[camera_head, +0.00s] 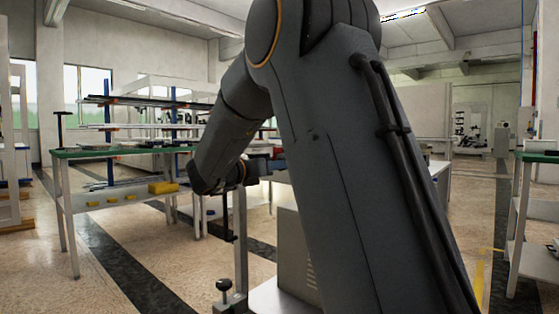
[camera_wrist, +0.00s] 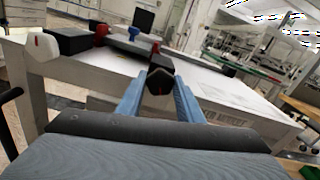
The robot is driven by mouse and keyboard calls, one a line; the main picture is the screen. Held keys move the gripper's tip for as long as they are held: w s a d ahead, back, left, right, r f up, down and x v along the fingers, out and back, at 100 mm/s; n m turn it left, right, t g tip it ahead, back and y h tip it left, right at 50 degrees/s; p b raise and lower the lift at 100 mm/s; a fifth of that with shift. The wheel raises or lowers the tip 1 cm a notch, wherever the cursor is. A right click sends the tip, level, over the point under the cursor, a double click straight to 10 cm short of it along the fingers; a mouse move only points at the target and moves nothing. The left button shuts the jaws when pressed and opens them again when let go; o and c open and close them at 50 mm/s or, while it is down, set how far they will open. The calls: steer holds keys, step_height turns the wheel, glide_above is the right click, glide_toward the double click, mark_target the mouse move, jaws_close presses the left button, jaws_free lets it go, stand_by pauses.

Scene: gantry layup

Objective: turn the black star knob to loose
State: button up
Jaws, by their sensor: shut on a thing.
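In the wrist view, the two blue-grey fingers of my gripper (camera_wrist: 159,98) are closed in on a black star knob (camera_wrist: 160,80) with a small red mark. The knob sits between the fingertips, and its lobes are only partly visible. What it is mounted on is mostly hidden behind it. In the head view my arm covers much of the middle, and I cannot make out the fingers or the gripped knob clearly. Another black knob (camera_head: 223,285) shows low on a grey upright post (camera_head: 240,235).
A white table (camera_wrist: 220,90) lies beyond my gripper, with a black box (camera_wrist: 70,40) and a red part (camera_wrist: 100,31) on it. A green-topped bench (camera_head: 110,152) with yellow blocks stands at left. Another bench (camera_head: 535,156) is at right.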

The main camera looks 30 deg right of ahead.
steer(key=shift+n+p, duration=15.1)
steer(key=shift+n, duration=0.7)
steer(key=o, duration=1.1)
steer(key=shift+c, duration=0.2)
steer(key=shift+a, duration=0.15)
